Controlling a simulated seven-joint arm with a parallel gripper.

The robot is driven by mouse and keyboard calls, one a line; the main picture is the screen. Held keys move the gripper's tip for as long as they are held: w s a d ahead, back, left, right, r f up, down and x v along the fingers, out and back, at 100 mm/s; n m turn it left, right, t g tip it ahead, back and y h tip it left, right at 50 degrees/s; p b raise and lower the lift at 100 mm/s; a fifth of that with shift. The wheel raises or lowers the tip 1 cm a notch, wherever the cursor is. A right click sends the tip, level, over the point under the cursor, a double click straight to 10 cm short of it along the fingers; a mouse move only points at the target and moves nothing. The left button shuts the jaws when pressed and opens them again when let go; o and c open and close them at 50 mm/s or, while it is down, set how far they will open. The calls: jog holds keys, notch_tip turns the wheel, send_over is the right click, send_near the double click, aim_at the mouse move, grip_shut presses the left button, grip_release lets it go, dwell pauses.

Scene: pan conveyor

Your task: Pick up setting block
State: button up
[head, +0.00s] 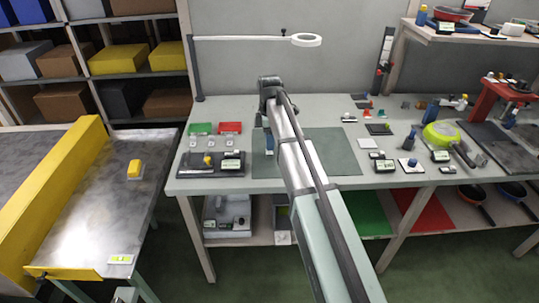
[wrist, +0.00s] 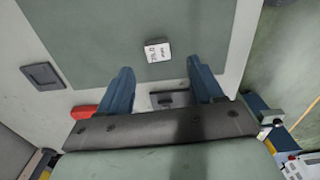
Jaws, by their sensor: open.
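I cannot tell the height of the fingers above the mat. In the head view my gripper (head: 268,140) is over the left part of the mat (head: 345,165), mostly covered by my arm.
The wrist view shows a dark square plate (wrist: 42,76) and a red item (wrist: 83,112).

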aim_at(270, 154)
jog(key=shift+w+f, duration=0.1)
jog(key=shift+f, duration=2.75)
grip_shut()
